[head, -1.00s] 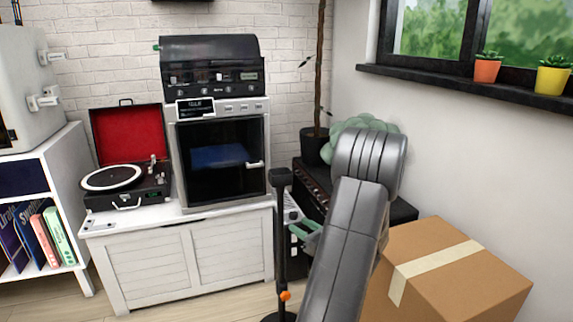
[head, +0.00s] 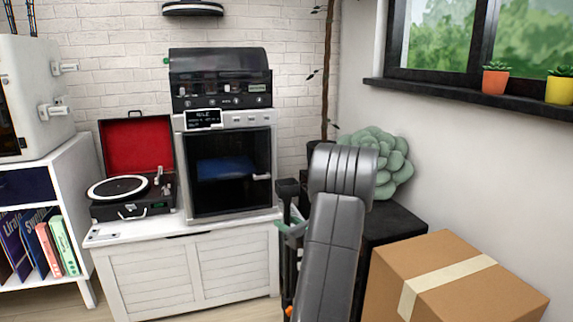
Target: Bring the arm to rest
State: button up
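My arm (head: 335,235) rises from the bottom edge, right of the middle of the head view, and bends at a thick grey joint. The part beyond the joint is mostly hidden behind it. A small green piece that looks like part of my gripper (head: 292,229) shows left of the arm, in front of or against a black stand (head: 288,188). Whether it touches the stand, is open, or holds anything cannot be told.
A cardboard box (head: 425,265) sits close right of my arm. A white chest (head: 190,270) at left carries an open turntable (head: 118,189) and a glass-fronted machine (head: 230,170). A black cabinet (head: 400,218) and a leafy plant (head: 385,158) are behind the arm.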

aim_at(286, 197)
jog(key=p+v, duration=0.3)
jog(key=v, duration=1)
jog(key=b+x, duration=0.4)
jog(key=x, duration=0.9)
notch_tip(286, 197, up, 9)
jog(key=p, duration=0.5)
jog(key=shift+r+p, duration=0.1)
jog(key=shift+p, duration=0.2)
jog(key=shift+a, duration=0.1)
